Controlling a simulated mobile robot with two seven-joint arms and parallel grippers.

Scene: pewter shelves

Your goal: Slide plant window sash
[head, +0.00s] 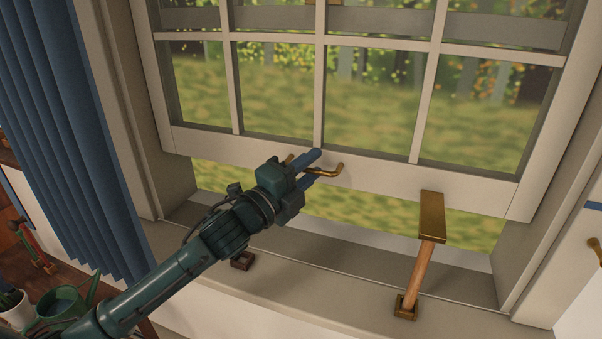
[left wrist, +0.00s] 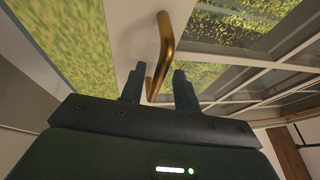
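The pale window sash (head: 385,177) stands raised, with an open gap between its bottom rail and the sill (head: 335,277). A curved brass handle (head: 331,170) is on the bottom rail; it also shows in the left wrist view (left wrist: 164,47). My left gripper (head: 312,163) is at this handle. Its two blue fingers are apart, with part of the handle between them and gaps showing beside it. A wooden prop (head: 420,268) with a brass top plate stands on the sill at the right, its top at the bottom rail. My right gripper is not in view.
A blue curtain (head: 75,140) hangs at the left of the window. A small brown block (head: 242,260) sits on the sill below my left gripper. A green watering can (head: 62,304) and a potted plant (head: 14,308) stand at the lower left.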

